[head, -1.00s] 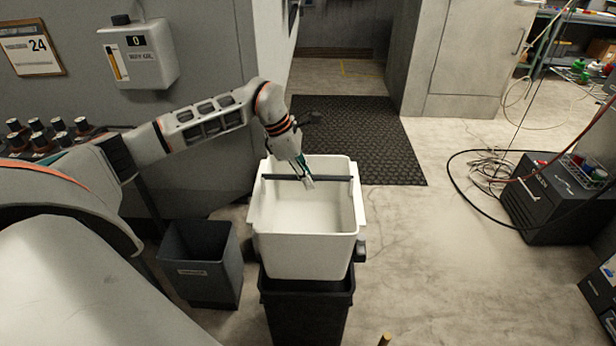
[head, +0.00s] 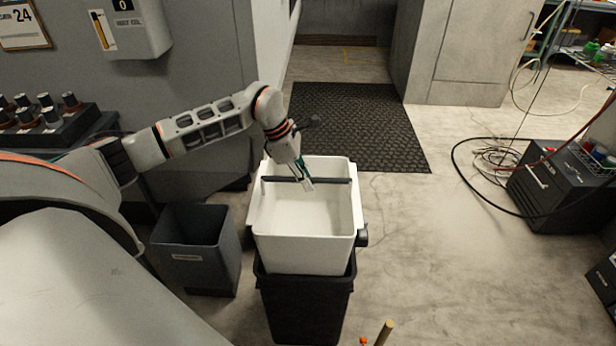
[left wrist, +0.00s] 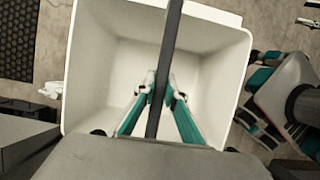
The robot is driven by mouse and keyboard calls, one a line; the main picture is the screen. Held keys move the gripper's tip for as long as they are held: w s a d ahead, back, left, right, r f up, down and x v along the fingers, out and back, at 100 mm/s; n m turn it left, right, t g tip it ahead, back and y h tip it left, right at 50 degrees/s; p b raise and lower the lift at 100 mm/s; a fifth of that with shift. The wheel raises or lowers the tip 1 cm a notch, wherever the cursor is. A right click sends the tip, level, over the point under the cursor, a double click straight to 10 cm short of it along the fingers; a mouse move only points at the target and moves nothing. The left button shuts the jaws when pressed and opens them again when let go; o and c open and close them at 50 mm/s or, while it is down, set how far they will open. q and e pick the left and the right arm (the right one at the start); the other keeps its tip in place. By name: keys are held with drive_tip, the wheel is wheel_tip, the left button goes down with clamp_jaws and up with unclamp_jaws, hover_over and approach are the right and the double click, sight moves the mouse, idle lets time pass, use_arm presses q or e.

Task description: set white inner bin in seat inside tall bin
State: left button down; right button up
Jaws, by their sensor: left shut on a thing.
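The white inner bin (head: 306,255) is an open, square-topped tub with a dark bar handle (head: 328,180) across its top. My left gripper (head: 306,182) is shut on that bar; in the left wrist view, its two fingers (left wrist: 160,95) pinch the bar from both sides above the bin's empty inside (left wrist: 135,75). The bin hangs upright over the tall black bin (head: 305,305). Its lower front overlaps the tall bin's rim in the head view. The seat inside the tall bin is hidden, and I cannot tell whether the two touch. My right gripper is not clearly visible in the head view.
A shorter dark grey bin (head: 197,250) stands left of the tall bin. A black mat (head: 355,125) lies behind. A black machine (head: 565,190) with loose cables stands at the right. The floor between it and the bins is clear. A wooden post tip (head: 386,332) shows at the bottom.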

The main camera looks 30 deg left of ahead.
use_arm(q)
wheel_tip(320, 180, down, 13)
drive_tip(key=b, duration=0.6)
drive_tip(key=shift+f+b, duration=0.35)
drive_tip(key=shift+b, duration=0.05)
use_arm(e)
drive_tip(key=f, duration=0.1)
drive_tip(key=w+f, duration=0.1)
drive_tip(key=f, duration=0.1)
drive_tip(key=shift+w+d+f+n, duration=0.15)
drive_tip(key=shift+w+d+n, duration=0.15)
drive_tip(key=shift+d, duration=0.1)
drive_tip(key=shift+s+f, duration=0.1)
drive_tip(key=shift+s, duration=0.05)
use_arm(q)
drive_tip(key=shift+f, duration=0.25)
use_arm(e)
drive_tip(key=shift+s+a+f, duration=0.1)
drive_tip(key=shift+s+f, duration=0.25)
